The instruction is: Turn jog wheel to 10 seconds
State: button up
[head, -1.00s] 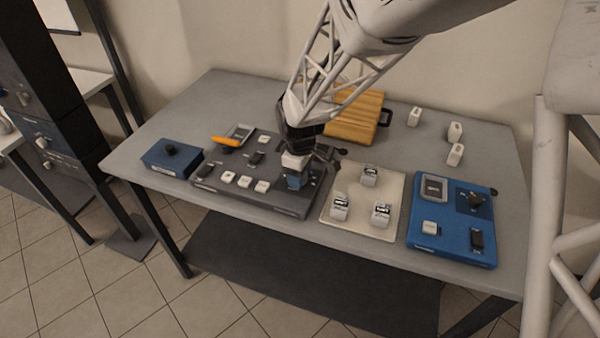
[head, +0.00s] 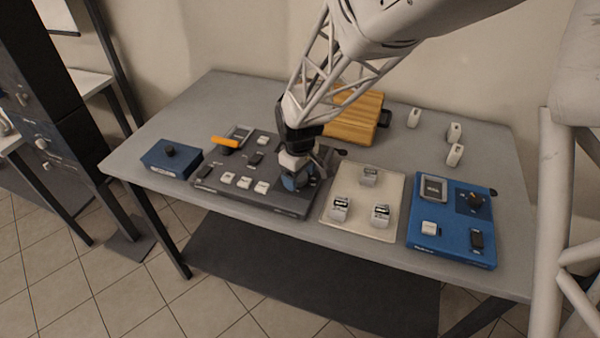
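My gripper (head: 296,178) points down over the right end of a dark control panel (head: 215,188). Its blue-grey tip is low at the panel's surface. The tip and arm hide whatever control is beneath, and I cannot tell whether the fingers are open or closed around something. A blue panel (head: 450,257) at the right carries a small display (head: 433,188), a dark round knob (head: 474,200), a white button (head: 429,228) and a dark switch (head: 476,238). The display reading is too small to make out. No jog wheel is clearly identifiable.
A blue box (head: 168,170) with a black knob stands at the left. The dark panel has an orange handle (head: 225,141) and several white buttons. A cream tray (head: 362,218) with three white blocks, a wooden board (head: 355,118) and three loose white blocks are nearby.

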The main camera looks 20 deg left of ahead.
jog(key=shift+o, duration=0.4)
jog(key=shift+r, duration=0.1)
jog(key=shift+r, duration=3.8)
